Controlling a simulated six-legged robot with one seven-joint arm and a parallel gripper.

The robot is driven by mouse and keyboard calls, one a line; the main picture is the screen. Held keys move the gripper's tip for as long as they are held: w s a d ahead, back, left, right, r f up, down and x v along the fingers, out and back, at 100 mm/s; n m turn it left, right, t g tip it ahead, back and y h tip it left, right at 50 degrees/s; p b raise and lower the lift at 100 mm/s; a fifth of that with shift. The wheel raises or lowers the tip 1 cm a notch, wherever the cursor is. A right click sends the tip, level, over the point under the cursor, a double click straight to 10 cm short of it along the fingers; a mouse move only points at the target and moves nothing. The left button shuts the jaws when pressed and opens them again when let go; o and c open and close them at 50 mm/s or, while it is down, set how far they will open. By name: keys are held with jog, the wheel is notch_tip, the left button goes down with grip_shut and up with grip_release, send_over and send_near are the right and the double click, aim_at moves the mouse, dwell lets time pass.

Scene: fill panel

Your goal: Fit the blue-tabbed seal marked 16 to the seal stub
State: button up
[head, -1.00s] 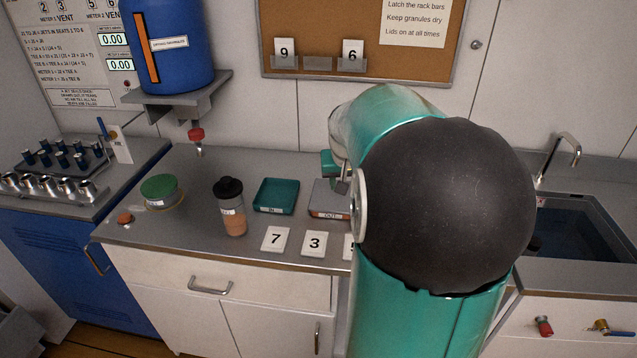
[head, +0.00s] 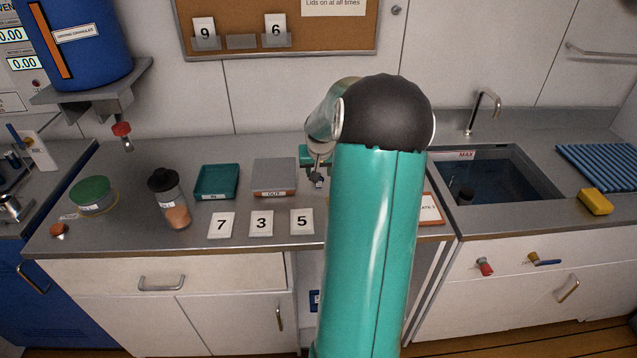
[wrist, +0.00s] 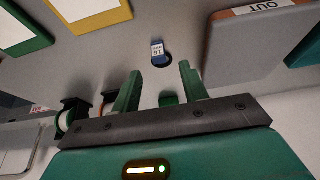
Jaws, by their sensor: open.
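The blue-tabbed seal (wrist: 157,48) marked 16 shows in the wrist view on the grey counter, its dark round part towards me. My gripper (wrist: 160,84) is open and empty. Its two green fingers point at the seal, which lies just beyond the fingertips and between their lines, apart from them. In the head view my gripper (head: 318,180) is low over the counter, right of the OUT tray (head: 275,193). My arm hides part of the counter there. I cannot make out the seal stub for certain in either view.
The OUT tray also shows at the wrist view's upper right (wrist: 270,22). A teal tray (head: 216,182), a black-lidded jar (head: 168,198) and cards 7, 3 and 5 (head: 302,222) stand left of my arm. A sink (head: 490,182) is at the right, with a yellow sponge (head: 595,202).

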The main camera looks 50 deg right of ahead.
jog(key=x, duration=0.5)
jog(key=shift+s+a, duration=0.1)
jog(key=shift+c, duration=0.2)
grip_shut()
jog(key=shift+r, duration=0.2)
